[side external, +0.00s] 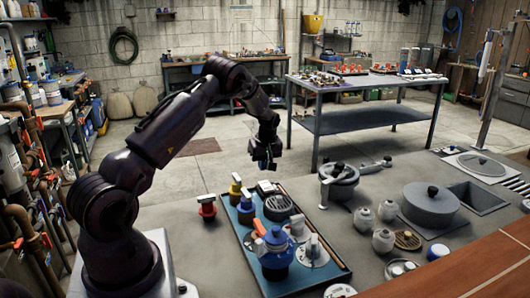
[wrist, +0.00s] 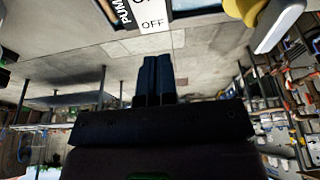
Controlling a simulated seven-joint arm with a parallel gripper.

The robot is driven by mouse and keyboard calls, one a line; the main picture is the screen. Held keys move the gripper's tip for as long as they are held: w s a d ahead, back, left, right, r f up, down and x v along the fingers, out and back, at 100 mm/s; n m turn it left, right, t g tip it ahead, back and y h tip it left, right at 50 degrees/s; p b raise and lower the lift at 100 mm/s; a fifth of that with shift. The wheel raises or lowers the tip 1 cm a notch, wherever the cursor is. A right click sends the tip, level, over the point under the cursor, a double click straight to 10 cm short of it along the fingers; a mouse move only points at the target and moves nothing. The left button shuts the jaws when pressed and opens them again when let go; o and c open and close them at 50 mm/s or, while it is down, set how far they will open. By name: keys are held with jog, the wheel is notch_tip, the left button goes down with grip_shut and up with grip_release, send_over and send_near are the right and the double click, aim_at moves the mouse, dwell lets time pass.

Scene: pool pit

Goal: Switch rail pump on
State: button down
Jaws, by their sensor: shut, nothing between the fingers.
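My gripper (side external: 263,166) hangs in the air above the far end of a blue-edged panel (side external: 329,262) in the side external view. In the wrist view its two dark fingers (wrist: 154,62) are together with nothing between them. The switch's position cannot be made out.
A yellow-topped valve (side external: 236,186), a dark round grille (side external: 279,207) and a blue pump-like unit (side external: 274,250) stand on the panel. A red-handled valve (side external: 207,207) stands left of it. A lidded pot (side external: 339,182) is to the right. The air around my gripper is clear.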

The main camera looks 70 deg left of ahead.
aim_at(262, 183)
jog(key=x, duration=0.2)
jog(key=d+x, duration=0.1)
jog(key=x, duration=0.1)
jog(key=shift+f, duration=0.5)
